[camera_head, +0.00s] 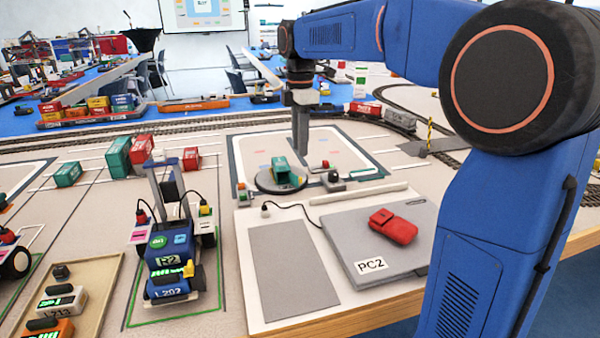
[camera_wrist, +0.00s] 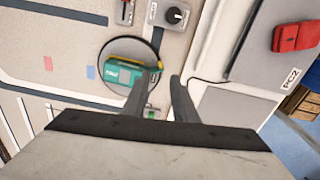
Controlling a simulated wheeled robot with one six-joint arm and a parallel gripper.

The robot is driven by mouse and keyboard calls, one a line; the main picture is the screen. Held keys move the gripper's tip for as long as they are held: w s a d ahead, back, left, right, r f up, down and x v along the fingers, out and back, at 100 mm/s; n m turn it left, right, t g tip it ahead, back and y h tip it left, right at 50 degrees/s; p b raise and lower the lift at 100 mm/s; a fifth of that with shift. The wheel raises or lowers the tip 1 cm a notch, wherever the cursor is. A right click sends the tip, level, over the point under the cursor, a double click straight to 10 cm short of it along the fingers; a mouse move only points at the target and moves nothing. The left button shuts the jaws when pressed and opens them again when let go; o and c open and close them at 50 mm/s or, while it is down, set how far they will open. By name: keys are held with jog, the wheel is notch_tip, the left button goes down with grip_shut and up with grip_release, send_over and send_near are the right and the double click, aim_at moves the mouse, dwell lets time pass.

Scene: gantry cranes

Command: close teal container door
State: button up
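A teal container (camera_head: 283,172) sits on a round dark turntable (camera_head: 263,183) inside the marked pad near the table's middle. In the wrist view the container (camera_wrist: 122,77) lies on the same disc, with white lettering on its side and a yellowish strip along its upper edge. Its door is too small to make out, so I cannot tell how far it stands open. My gripper (camera_head: 300,150) points down just above and behind the container. In the wrist view my gripper (camera_wrist: 160,78) has its fingers apart, with nothing held; the left finger overlaps the container's lower right part.
A red pouch (camera_head: 393,226) lies on a closed grey laptop (camera_head: 375,243) at the front. A blue vehicle (camera_head: 170,255) stands to the left. A knob box (camera_head: 333,181) stands right of the turntable. More containers (camera_head: 118,157) stand at the left; rail tracks run behind.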

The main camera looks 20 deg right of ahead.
aim_at(300, 177)
notch_tip(300, 177, down, 9)
jog(key=shift+f, duration=0.2)
jog(key=shift+c, duration=0.4)
